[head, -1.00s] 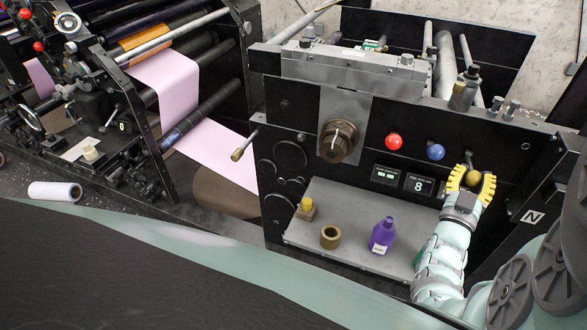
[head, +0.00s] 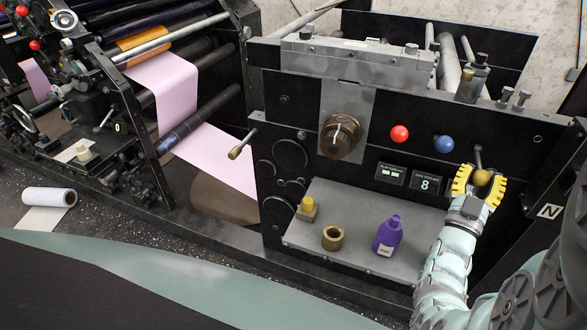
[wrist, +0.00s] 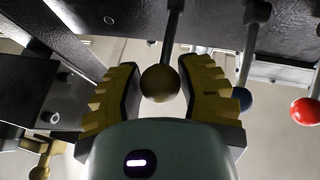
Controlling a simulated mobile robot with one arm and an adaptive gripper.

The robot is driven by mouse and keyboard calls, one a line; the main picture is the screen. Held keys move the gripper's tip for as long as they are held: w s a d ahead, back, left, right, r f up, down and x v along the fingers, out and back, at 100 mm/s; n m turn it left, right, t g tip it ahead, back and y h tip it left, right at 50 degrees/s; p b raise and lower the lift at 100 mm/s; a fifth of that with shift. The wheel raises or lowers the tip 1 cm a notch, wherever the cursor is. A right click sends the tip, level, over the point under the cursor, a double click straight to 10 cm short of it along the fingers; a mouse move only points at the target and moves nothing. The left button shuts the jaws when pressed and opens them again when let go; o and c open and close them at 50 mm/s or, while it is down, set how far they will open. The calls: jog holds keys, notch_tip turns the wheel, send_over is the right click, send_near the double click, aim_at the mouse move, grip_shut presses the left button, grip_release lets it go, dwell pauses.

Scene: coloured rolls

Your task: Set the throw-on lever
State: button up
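A lever with a brass ball knob (head: 481,177) hangs from the right part of the black machine's front panel. To its left are a lever with a blue ball (head: 443,144) and one with a red ball (head: 399,134). No label shows which is the throw-on lever. My gripper (head: 480,186), with yellow ridged fingers, is spread around the brass knob. In the wrist view the brass knob (wrist: 160,84) sits between the two fingers, its rod running up. The fingers look apart; whether either touches the knob I cannot tell.
A grey shelf (head: 340,262) below the panel holds a purple bottle (head: 388,236), a brass ring (head: 333,238) and a yellow-topped block (head: 307,208). A bronze knob (head: 340,136) juts from the panel. A display (head: 426,184) reads 8. A white roll (head: 50,196) lies at left.

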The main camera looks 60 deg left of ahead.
jog(key=o, duration=0.5)
jog(key=shift+r, duration=0.1)
jog(key=shift+r, duration=4.95)
